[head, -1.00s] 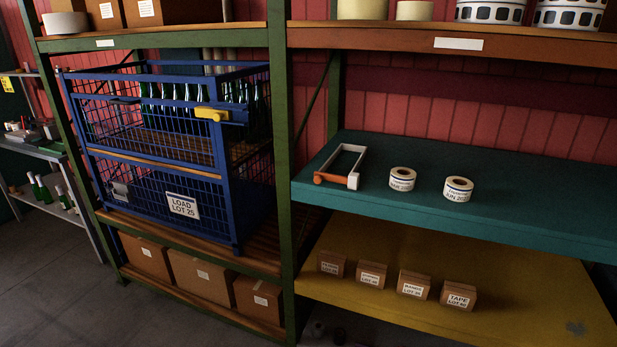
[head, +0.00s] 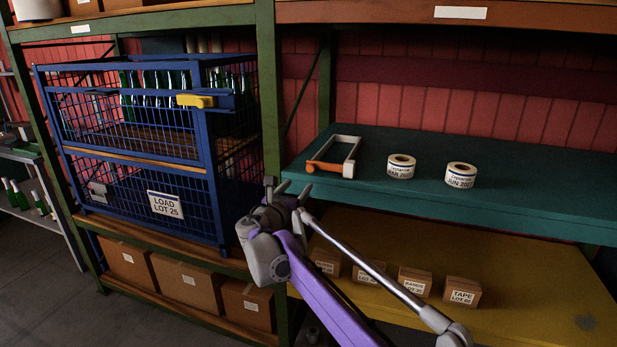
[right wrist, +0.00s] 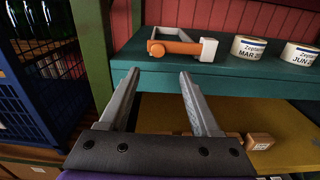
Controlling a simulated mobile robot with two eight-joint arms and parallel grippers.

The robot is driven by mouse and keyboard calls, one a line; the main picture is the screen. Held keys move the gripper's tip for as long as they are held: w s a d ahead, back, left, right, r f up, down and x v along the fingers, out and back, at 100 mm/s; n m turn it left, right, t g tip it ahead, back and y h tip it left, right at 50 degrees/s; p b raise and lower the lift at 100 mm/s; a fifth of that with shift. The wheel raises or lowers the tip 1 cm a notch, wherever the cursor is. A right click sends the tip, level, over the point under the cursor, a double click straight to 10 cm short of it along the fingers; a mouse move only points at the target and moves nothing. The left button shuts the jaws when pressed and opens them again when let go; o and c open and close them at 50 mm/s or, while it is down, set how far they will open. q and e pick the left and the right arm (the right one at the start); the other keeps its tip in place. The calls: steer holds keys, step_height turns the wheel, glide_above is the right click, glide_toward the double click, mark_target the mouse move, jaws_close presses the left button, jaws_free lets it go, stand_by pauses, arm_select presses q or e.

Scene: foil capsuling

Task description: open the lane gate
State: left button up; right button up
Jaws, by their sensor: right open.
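On the teal shelf stands a small white frame (head: 346,141) with an orange bar (head: 325,167) across its front, which looks like the lane gate. The bar meets a white end block (head: 348,169) at its right, so it looks closed. In the right wrist view the orange bar (right wrist: 175,47) lies just beyond my fingertips. My right gripper (head: 287,188) is open and empty, in front of the teal shelf's edge, left of and lower than the bar. It also shows in the wrist view (right wrist: 158,76). My left gripper is not in view.
Two label rolls (head: 401,166) (head: 461,175) stand right of the frame. Several small boxes (head: 415,281) sit on the yellow shelf below. A green post (head: 268,90) and a blue cage (head: 208,165) with a yellow latch (head: 196,101) stand at left. The teal shelf's right side is clear.

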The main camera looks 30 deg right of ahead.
mark_target(310, 170)
steer(key=x, duration=1.1)
steer(key=shift+w+a+r+p, duration=0.1)
steer(key=shift+w+r+p, duration=0.1)
steer(key=shift+p, duration=0.15)
jaws_close()
stand_by(0.9)
